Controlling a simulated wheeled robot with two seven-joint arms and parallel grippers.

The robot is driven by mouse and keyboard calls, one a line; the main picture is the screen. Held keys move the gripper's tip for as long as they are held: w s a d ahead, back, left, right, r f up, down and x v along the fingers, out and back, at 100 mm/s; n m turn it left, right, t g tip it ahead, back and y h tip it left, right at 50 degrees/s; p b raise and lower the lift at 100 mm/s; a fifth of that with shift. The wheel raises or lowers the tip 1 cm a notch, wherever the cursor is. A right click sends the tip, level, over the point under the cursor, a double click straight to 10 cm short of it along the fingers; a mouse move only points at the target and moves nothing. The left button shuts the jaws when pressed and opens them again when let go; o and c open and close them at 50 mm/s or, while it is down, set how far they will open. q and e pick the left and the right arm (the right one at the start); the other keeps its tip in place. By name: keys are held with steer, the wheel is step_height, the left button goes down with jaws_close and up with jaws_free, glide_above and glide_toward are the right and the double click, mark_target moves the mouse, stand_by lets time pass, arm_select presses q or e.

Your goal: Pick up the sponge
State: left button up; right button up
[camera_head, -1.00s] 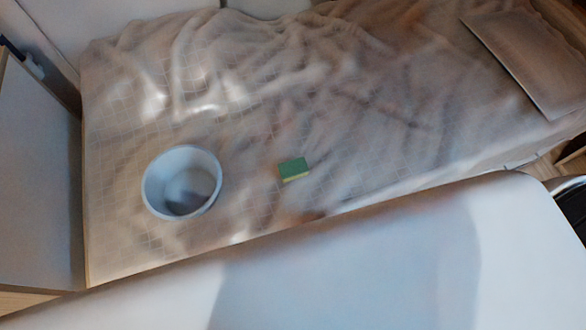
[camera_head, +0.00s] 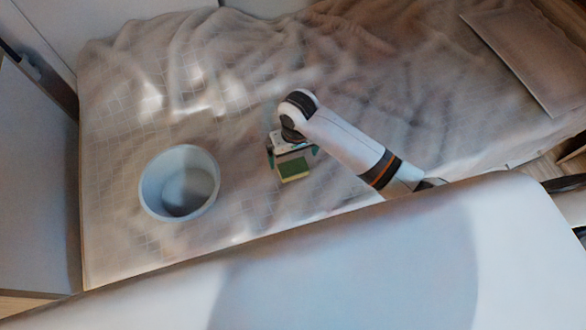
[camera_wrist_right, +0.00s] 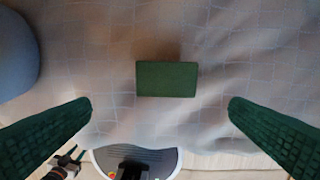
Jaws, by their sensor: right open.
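The sponge (camera_head: 293,170) is a small green block with a yellow side, lying on the bed beside the bowl. It shows from above in the right wrist view (camera_wrist_right: 167,79), green face up. My right gripper (camera_head: 292,160) is over the sponge in the head view, its fingers on either side. In the right wrist view the two green fingertips (camera_wrist_right: 160,112) are wide apart with the sponge between and beyond them, touching neither. Part of the sponge's far side is hidden by the gripper in the head view. My left gripper is not in view.
A white bowl (camera_head: 180,183) stands on the bed left of the sponge; its side shows at the upper left of the right wrist view (camera_wrist_right: 15,55). The bed (camera_head: 235,110) has a wrinkled checked cover. A pillow (camera_head: 530,55) lies at the upper right. A grey panel (camera_head: 35,185) borders the left.

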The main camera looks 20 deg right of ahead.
steer(key=w+r, duration=0.1)
steer(key=b, duration=0.1)
glide_above(294, 169)
steer(key=shift+h, duration=0.3)
steer(key=f, duration=0.6)
steer(key=shift+w, duration=0.25)
steer(key=shift+s+f+b, duration=0.2)
steer(key=shift+f+b, duration=0.2)
steer(key=shift+f, duration=2.3)
steer(key=c, duration=1)
steer(key=shift+r, duration=0.1)
step_height(294, 169, up, 10)
steer(key=shift+f+p, duration=0.1)
steer(key=shift+p, duration=0.8)
